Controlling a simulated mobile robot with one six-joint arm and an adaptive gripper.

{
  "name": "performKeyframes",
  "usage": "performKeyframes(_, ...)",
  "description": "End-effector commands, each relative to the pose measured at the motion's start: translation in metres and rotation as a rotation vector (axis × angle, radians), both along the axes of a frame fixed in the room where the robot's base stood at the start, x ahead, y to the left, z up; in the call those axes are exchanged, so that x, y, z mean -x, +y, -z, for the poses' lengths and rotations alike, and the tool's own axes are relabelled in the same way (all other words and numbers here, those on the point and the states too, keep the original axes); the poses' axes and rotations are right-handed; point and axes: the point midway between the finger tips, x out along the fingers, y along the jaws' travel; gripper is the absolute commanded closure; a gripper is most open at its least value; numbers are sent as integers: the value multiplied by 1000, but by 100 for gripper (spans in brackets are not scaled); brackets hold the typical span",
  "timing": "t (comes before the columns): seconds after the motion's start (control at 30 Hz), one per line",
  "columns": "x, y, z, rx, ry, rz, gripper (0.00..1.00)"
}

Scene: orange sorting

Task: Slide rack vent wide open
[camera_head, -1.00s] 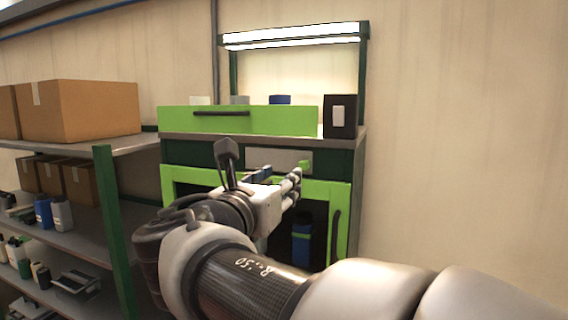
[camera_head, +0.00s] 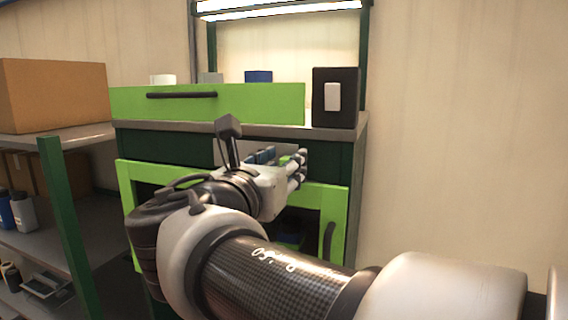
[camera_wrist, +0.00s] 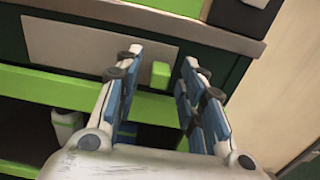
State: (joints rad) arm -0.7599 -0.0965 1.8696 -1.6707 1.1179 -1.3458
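The rack vent shows as a flat grey panel (camera_wrist: 75,45) under the worktop edge in the wrist view, with a small green tab (camera_wrist: 160,75) at its right end. In the head view, part of the grey panel (camera_head: 232,152) shows behind my arm. My gripper (camera_wrist: 163,60) is open. In the wrist view its fingers lie to the left and right of the green tab, with gaps on both sides; I cannot tell how deep the tab sits between them. In the head view, my gripper (camera_head: 282,158) is in front of the panel.
A green drawer front (camera_head: 205,104) with a dark handle is above. A green-framed cabinet door (camera_head: 335,205) is below. A black box (camera_head: 347,98) stands on the worktop. Shelves with a cardboard box (camera_head: 55,95) are at left. Plain wall is at right.

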Motion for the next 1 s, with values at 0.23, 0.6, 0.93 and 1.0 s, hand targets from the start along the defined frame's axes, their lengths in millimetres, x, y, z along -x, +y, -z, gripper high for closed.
performKeyframes(0.23,0,0,0,0,0,1,75)
performKeyframes(0.6,0,0,0,0,0,0,100)
performKeyframes(0.93,0,0,0,-1,0,0,100)
performKeyframes(1.0,0,0,0,-1,0,0,100)
